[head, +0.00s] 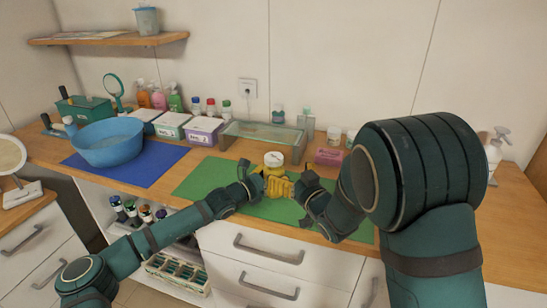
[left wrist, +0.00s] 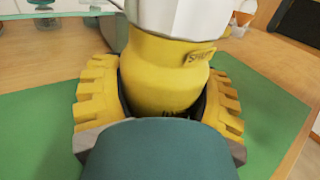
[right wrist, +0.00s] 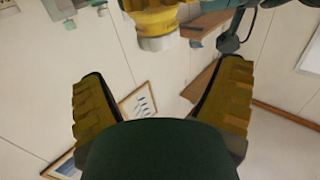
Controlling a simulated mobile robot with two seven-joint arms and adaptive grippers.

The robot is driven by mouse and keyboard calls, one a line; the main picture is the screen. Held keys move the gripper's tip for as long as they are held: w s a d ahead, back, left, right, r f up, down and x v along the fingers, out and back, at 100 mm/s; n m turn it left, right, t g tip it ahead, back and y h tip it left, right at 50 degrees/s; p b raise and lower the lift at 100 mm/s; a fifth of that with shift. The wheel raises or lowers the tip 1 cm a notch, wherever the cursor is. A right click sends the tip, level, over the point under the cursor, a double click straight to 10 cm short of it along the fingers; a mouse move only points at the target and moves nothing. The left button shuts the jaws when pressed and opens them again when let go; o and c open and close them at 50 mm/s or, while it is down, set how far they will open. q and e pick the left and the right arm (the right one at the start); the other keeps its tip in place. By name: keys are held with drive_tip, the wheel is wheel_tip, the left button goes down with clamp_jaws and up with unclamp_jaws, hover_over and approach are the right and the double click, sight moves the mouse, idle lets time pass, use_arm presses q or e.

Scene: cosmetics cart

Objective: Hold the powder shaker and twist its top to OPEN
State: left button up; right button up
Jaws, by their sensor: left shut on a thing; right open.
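The powder shaker (head: 274,160) has a yellow body and a pale top, and stands upright above the green mat (head: 205,180). My left gripper (head: 262,184) is shut around its body; in the left wrist view the yellow shaker body (left wrist: 165,75) sits between the two yellow fingers and the white top (left wrist: 180,15) rises clear of them. My right gripper (head: 292,188) is close by on the right. In the right wrist view my right gripper (right wrist: 163,100) has its fingers wide apart with nothing between them, and the shaker (right wrist: 150,20) shows upside down beyond them.
A blue basin (head: 108,142) stands on a blue mat (head: 150,165) at the left. A glass-topped tray (head: 262,135), a pink box (head: 329,157) and several bottles line the back. Drawers (head: 270,265) sit below the front edge.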

sight(274, 156)
drive_tip(key=x, duration=0.9)
drive_tip(key=shift+w, duration=0.15)
drive_tip(key=c, duration=1.2)
